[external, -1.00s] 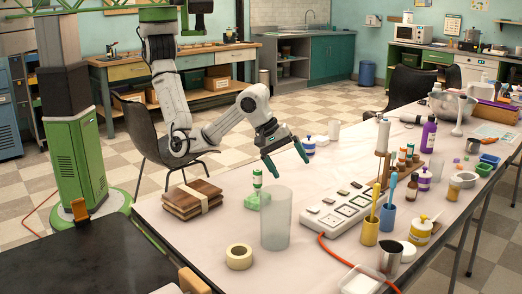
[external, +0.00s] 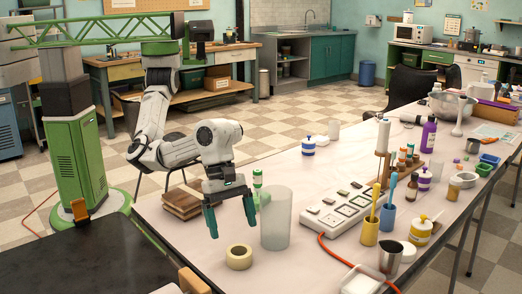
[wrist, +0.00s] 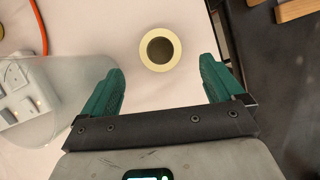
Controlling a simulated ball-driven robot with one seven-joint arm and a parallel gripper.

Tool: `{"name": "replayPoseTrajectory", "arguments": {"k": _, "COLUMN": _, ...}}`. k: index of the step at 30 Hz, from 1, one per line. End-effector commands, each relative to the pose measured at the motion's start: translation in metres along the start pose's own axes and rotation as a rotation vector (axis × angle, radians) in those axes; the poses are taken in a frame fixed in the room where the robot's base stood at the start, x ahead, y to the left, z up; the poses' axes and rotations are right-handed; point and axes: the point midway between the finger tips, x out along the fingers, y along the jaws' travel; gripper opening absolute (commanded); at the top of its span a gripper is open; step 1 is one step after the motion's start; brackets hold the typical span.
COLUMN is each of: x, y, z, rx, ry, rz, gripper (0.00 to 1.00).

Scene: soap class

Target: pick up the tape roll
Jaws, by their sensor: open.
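The tape roll (external: 239,257) is a cream ring lying flat on the white table near its front edge. In the wrist view the tape roll (wrist: 160,49) shows from above with its round hole, ahead of the fingertips and roughly centred between them. My gripper (external: 231,215) has green fingers, spread wide and empty, pointing down above and behind the roll. In the wrist view my gripper (wrist: 160,75) also shows both fingers apart with nothing between them. The fingers do not touch the roll.
A tall frosted cylinder (external: 276,217) stands just right of the roll and my gripper. A bound wooden stack (external: 182,205) lies to the left, partly behind my arm. A white power strip (external: 338,207) with an orange cord is farther right. A dark table (external: 85,265) lies at front left.

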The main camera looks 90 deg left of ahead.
Motion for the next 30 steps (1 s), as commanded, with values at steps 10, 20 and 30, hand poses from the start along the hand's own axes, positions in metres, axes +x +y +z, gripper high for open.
{"name": "replayPoseTrajectory", "arguments": {"k": 10, "x": 0.034, "y": 0.000, "z": 0.000, "rx": 0.000, "ry": 0.000, "rz": 0.000, "gripper": 0.95}}
{"name": "replayPoseTrajectory", "arguments": {"k": 20, "x": 0.075, "y": 0.000, "z": 0.001, "rx": -0.001, "ry": -0.001, "rz": 0.001, "gripper": 0.95}}
{"name": "replayPoseTrajectory", "arguments": {"k": 30, "x": 0.076, "y": -0.001, "z": 0.001, "rx": 0.000, "ry": -0.001, "rz": 0.001, "gripper": 0.89}}
